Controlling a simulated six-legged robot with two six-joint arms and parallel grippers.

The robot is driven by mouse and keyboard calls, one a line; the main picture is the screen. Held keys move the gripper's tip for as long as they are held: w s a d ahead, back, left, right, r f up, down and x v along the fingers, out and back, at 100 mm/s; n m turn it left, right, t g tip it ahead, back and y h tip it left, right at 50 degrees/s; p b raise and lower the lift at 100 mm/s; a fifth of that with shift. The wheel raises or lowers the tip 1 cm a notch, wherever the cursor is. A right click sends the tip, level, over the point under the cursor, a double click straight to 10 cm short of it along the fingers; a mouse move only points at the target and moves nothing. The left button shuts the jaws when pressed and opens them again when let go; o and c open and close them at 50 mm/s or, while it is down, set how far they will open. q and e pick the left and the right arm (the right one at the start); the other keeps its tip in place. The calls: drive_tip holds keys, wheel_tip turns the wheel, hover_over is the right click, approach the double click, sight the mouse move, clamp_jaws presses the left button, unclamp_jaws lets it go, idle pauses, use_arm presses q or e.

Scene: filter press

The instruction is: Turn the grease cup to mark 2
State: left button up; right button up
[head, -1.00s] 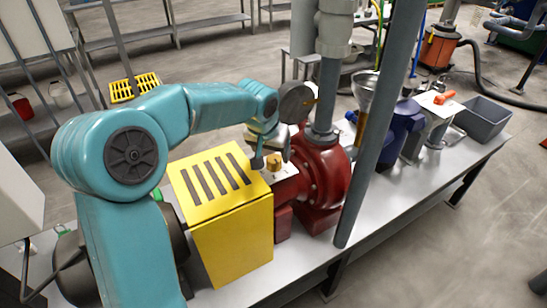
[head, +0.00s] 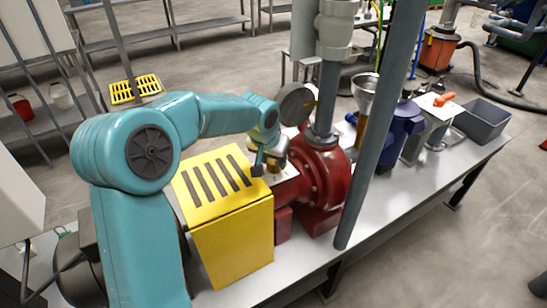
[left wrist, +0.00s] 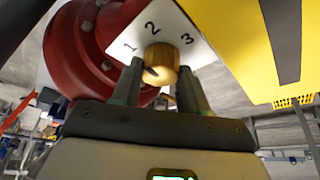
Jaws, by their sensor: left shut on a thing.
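The grease cup (left wrist: 163,56) is a small brass knob in front of a white plate (left wrist: 146,24) with marks 1, 2 and 3. My left gripper (left wrist: 160,72) has one finger on each side of the cup and is shut on it. A short dark line shows on the cup's near face; which mark it stands for I cannot tell. In the head view my left gripper (head: 267,165) is at the red pump (head: 322,178), beside the yellow guard, and largely hides the cup. My right gripper is not in view.
The slotted yellow guard (head: 232,230) stands close beside my left wrist. A grey post (head: 378,130) crosses in front of the bench (head: 400,200).

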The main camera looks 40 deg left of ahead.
use_arm(q)
drive_tip(key=shift+a+r+m+h+p, duration=0.15)
drive_tip(key=shift+m+h+p, duration=0.3)
drive_tip(key=shift+m, duration=0.45)
drive_tip(key=shift+m+h, duration=0.35)
drive_tip(key=shift+m, duration=0.85)
drive_tip(key=o, duration=1.1)
drive_tip(key=shift+c, duration=0.2)
drive_tip(key=p+v, duration=0.1)
drive_tip(key=v, duration=1.5)
drive_tip(key=shift+s, duration=0.25)
drive_tip(key=shift+s, duration=0.1)
